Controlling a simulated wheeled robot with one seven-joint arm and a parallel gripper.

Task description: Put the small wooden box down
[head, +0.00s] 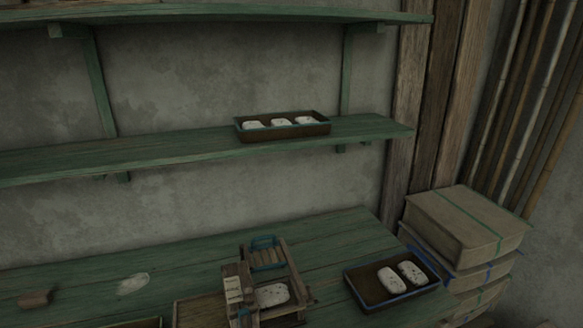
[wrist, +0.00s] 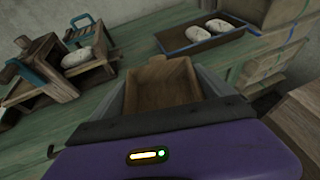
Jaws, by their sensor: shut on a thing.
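The small wooden box (wrist: 163,88) is an open-topped brown box in the wrist view. It sits between the two grey fingers of my gripper (wrist: 165,80), which is shut on it. The green table (wrist: 122,62) lies beyond and beneath it; I cannot tell whether the box touches the table. My gripper is not visible in the head view, and I cannot identify the held box there.
On the green table (head: 345,222) stand a wooden frame device (head: 284,252) with a white piece and a blue-rimmed tray (head: 368,290) with two white pieces. A shelf (head: 375,131) above bears another tray (head: 290,132). Stacked bundles (head: 465,227) stand at right.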

